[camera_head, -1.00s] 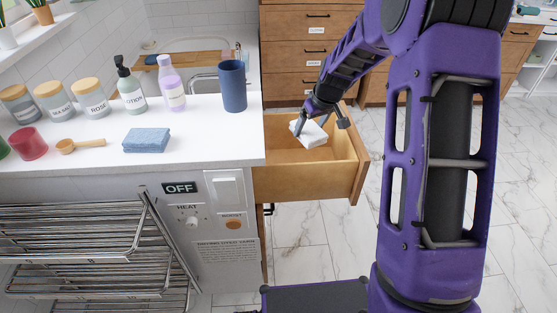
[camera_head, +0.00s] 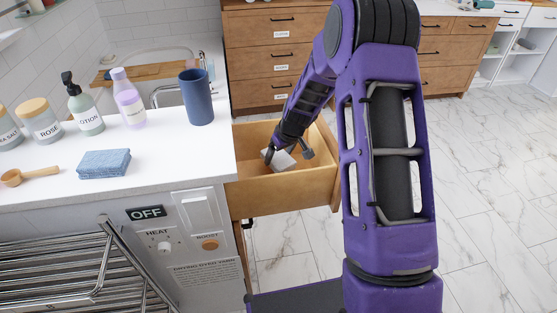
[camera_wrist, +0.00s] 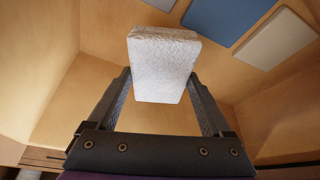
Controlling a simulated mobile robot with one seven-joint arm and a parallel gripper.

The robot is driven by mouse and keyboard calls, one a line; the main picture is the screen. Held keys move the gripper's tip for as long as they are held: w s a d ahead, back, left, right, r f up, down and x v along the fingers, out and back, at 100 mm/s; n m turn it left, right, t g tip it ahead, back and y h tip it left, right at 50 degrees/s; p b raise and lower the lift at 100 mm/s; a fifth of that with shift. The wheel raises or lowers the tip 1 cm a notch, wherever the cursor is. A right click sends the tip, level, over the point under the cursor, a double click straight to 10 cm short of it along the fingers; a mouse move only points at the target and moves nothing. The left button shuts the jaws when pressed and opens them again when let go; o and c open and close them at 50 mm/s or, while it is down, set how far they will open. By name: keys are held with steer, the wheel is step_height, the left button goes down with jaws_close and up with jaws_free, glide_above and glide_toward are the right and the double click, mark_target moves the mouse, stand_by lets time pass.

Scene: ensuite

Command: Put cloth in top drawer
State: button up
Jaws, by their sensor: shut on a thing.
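A folded white cloth (camera_head: 281,161) is between the fingers of my gripper (camera_head: 289,154), which is shut on it inside the open wooden top drawer (camera_head: 278,199). In the wrist view the cloth (camera_wrist: 163,62) sticks out beyond the fingertips of my gripper (camera_wrist: 160,85), with the drawer's wooden walls around it. Whether the cloth touches the drawer floor is unclear. A folded blue cloth (camera_head: 104,163) lies on the white counter (camera_head: 165,160).
The wrist view shows a flat blue piece (camera_wrist: 226,17) and a flat pale piece (camera_wrist: 277,38) beyond the held cloth. A dark blue cup (camera_head: 197,97) stands near the counter edge. A metal rack (camera_head: 70,260) is below the counter. Marble floor (camera_head: 480,190) at right is clear.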

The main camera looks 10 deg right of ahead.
steer(key=shift+f, duration=0.75)
steer(key=shift+f, duration=0.1)
steer(key=shift+f+b, duration=0.3)
steer(key=shift+f, duration=0.1)
steer(key=shift+f, duration=0.15)
steer(key=o, duration=1.3)
steer(key=shift+c, duration=0.2)
steer(key=shift+r, duration=0.3)
steer(key=p+v, duration=0.2)
steer(key=v, duration=1)
steer(key=shift+r, duration=0.35)
